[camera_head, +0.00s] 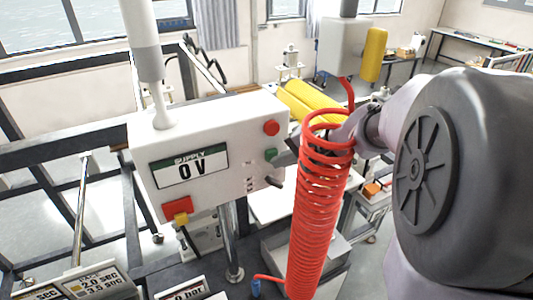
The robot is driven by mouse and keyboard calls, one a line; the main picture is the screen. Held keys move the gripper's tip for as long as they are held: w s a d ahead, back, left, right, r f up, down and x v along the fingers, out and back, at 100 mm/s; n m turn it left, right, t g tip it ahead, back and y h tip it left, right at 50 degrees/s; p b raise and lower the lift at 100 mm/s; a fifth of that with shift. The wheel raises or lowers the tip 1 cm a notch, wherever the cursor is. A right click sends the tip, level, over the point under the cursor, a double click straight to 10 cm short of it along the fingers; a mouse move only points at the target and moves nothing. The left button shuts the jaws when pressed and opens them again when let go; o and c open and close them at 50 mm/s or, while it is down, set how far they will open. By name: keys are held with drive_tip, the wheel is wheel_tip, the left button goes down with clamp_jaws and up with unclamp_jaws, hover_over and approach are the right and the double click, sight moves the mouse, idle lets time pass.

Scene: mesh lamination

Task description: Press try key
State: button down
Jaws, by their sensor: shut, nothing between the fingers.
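A white control box (217,180) stands in the middle of the view. Its display (189,169) reads "SUPPLY 0 V". On its right side are a red round button (271,127), a green button (270,155) and a few small dark marks. No label saying "try" is readable. My arm comes in from the right, and my gripper (284,157) is mostly hidden behind a red coiled hose (321,190). What shows of it is a dark tip close beside the green button. It is shut and empty; whether it touches the button I cannot tell.
A red and yellow switch (178,209) sits at the box's lower left. The coiled hose hangs between my arm and the camera. Yellow rolls (308,100) lie behind the box. Label plates (92,284) stand at the bottom left, near dark frame rails.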

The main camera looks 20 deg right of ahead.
drive_tip(key=shift+s, duration=0.6)
drive_tip(key=shift+s+d+b, duration=0.1)
drive_tip(key=shift+s+b, duration=0.9)
drive_tip(key=shift+s, duration=1.5)
